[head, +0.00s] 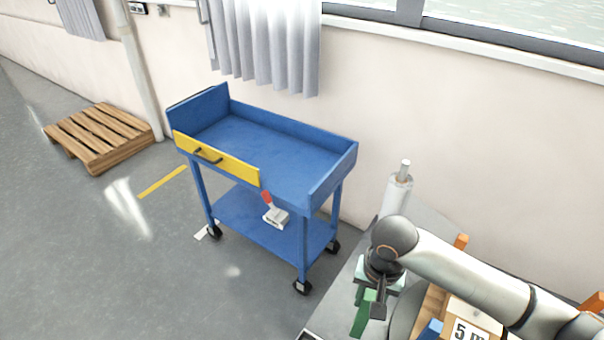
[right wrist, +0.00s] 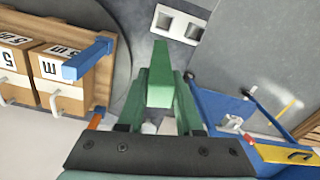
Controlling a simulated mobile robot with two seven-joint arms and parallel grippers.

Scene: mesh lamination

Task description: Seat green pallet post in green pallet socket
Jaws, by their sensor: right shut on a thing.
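My right gripper (head: 372,302) is shut on the green pallet post (head: 360,318), low in the right part of the head view. In the right wrist view the post (right wrist: 160,75) stands out between the two finger pads of the right gripper (right wrist: 162,108). It is held above a round grey plate, beside the wooden pallet (right wrist: 124,50), with no visible contact with it. The pallet carries a blue post (right wrist: 88,60) and an orange post (right wrist: 95,118). I cannot make out the green socket in either view. My left gripper is not in view.
Cardboard boxes (head: 471,325) sit on the pallet. A white roll (head: 396,197) stands behind my right arm. A blue cart (head: 262,150) with a yellow front panel is left of the work area.

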